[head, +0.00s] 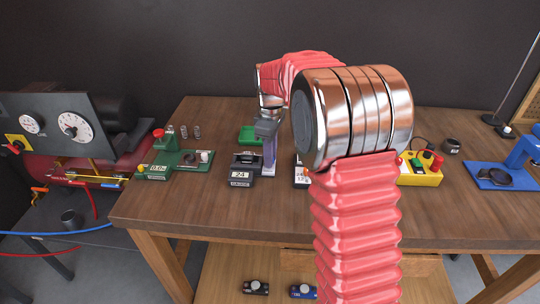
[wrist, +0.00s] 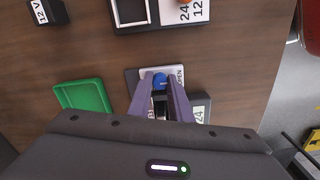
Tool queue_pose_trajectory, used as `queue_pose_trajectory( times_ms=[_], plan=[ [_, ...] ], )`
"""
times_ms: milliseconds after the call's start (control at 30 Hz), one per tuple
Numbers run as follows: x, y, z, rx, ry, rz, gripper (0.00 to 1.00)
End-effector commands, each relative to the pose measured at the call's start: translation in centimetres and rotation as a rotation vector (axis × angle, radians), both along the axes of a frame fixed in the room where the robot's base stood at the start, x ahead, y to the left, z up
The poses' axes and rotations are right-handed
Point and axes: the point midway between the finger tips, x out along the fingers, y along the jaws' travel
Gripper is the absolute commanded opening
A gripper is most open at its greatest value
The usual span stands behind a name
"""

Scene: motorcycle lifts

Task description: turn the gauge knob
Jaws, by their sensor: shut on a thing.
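The gauge (head: 241,179) is a dark block on the wooden bench with a white display reading 24; the display also shows in the wrist view (wrist: 200,108). Its blue knob (wrist: 160,80) sits by a white label, partly legible, in the wrist view. My gripper (wrist: 161,83) points down with its two purple fingers on either side of the knob, shut on it. In the head view, my gripper (head: 269,165) stands just right of the gauge, and the knob is hidden there.
A green tray (wrist: 84,96) lies beside the gauge. A green device (head: 174,163) stands to the left and a yellow button box (head: 421,177) to the right. A blue stand (head: 490,178) is at the far right. The bench front is mostly clear.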

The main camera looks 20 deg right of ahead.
Motion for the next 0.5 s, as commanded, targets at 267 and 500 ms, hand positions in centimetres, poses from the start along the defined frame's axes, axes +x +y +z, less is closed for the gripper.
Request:
queue_pose_trajectory(
  times_ms=[267,500],
  plan=[
    [0.05,-0.04,0.05,-0.001,-0.002,-0.068,0.0],
    [0.05,-0.03,0.06,-0.001,-0.002,-0.231,0.0]
  ],
)
